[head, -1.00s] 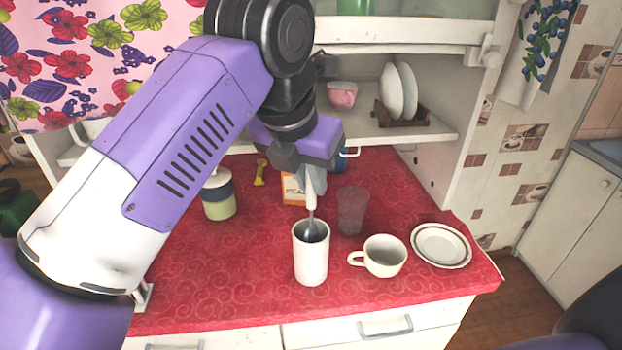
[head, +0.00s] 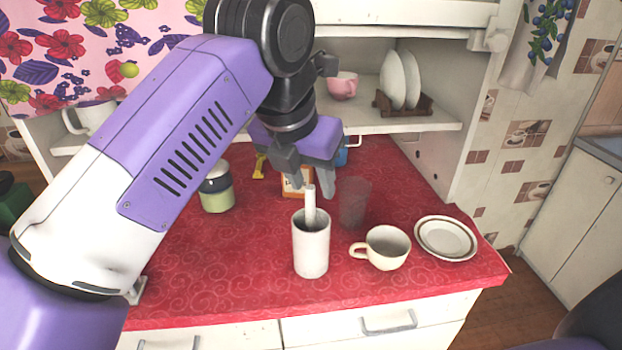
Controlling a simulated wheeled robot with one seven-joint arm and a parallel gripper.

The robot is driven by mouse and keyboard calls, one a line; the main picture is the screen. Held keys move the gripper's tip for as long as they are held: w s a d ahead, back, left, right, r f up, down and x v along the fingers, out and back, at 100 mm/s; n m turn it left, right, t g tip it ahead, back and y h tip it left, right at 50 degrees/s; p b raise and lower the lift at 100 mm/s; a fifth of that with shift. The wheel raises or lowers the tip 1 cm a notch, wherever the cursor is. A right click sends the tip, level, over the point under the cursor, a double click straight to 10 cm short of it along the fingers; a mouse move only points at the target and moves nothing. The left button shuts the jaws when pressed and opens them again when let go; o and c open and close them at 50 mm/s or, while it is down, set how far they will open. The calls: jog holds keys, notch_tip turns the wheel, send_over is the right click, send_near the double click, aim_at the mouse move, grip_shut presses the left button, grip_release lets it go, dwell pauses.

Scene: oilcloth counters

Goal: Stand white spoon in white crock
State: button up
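The white crock (head: 311,255) stands upright on the red counter near its front edge. The white spoon (head: 310,205) stands in the crock, its pale handle sticking up above the rim and nearly upright. The spoon's lower end is hidden inside the crock. My gripper (head: 314,182) is just above and behind the handle's top, its fingers spread apart and holding nothing that I can see.
A cream cup (head: 386,249) and a rimmed saucer (head: 446,238) are right of the crock. A clear glass (head: 354,204) stands close behind it. A green jar (head: 217,190) is at left, with a small box (head: 291,187) behind the crock. The front left counter is clear.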

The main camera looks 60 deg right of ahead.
jog(key=v, duration=0.7)
jog(key=shift+a+r, duration=0.25)
jog(key=shift+r, duration=0.1)
jog(key=shift+d, duration=0.15)
dwell(0.8)
